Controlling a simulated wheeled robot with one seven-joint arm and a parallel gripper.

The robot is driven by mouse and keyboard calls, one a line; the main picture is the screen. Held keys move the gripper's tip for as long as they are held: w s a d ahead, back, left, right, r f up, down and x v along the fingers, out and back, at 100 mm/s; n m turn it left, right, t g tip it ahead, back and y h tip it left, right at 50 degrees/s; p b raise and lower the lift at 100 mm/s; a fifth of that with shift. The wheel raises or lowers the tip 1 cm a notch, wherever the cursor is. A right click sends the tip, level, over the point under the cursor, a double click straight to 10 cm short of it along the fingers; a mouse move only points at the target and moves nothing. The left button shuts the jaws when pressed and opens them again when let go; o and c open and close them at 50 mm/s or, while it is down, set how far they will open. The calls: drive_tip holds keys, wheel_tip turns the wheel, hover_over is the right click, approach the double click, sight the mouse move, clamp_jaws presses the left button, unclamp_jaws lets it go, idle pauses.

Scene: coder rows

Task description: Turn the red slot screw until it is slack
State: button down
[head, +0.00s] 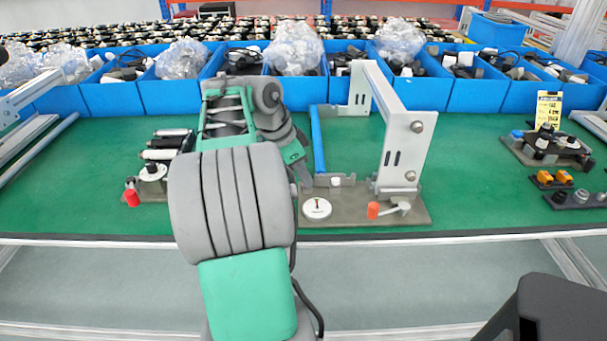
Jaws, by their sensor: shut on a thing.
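My gripper (303,174) shows only in part, low behind my own forearm, over the left side of the middle fixture (345,217). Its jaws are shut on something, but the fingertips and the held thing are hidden. A white disc (317,211) sits on the fixture's front left, just right of and below the gripper. A small dark, reddish upright piece (317,203) stands at its centre. It may be the red slot screw, but I see no slot. No other red slot screw can be made out.
A tall silver frame (402,150) and an orange-tipped clamp (373,210) stand right of the disc. A fixture with a red tip (132,198) is at left, another fixture (548,147) at right. Blue bins (420,94) line the back. Green mat (475,195) is clear at right of centre.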

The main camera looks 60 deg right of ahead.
drive_tip(key=shift+s+a+f+n+t+h+b, duration=0.15)
drive_tip(key=shift+n+t+h+b, duration=0.25)
drive_tip(key=shift+n+b, duration=0.7)
drive_tip(key=shift+s+n, duration=0.1)
drive_tip(key=shift+n, duration=0.7)
drive_tip(key=shift+n+t, duration=0.3)
drive_tip(key=shift+n, duration=0.1)
drive_tip(key=c, duration=1.3)
unclamp_jaws()
